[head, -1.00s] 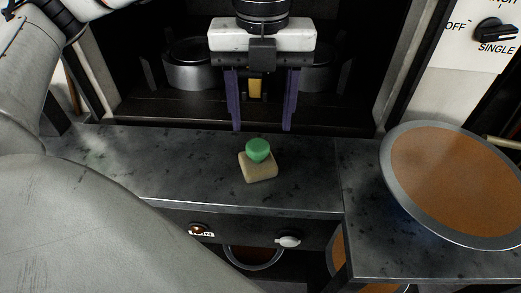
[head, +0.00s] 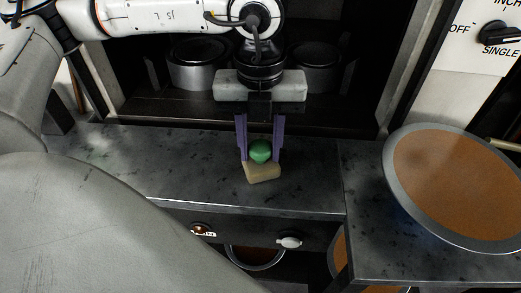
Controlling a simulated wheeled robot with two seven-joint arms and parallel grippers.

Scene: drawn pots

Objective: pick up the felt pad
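The felt pad (head: 263,174) is a small beige block with a rounded green knob (head: 260,151) on top. In the head view it is on the dark speckled bench top, near its front edge; I cannot tell whether it is lifted at all. My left gripper (head: 261,158) points down over it. Its two purple fingers stand on either side of the green knob and appear to touch it, shut on the pad by the knob. My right gripper is not in view.
The dark bench top (head: 190,165) is clear on both sides of the pad. A large round brown-faced sieve or pan (head: 450,185) lies on the right-hand surface. Metal pots (head: 195,70) stand in the dark recess behind. A drawer front with knobs (head: 289,241) is below.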

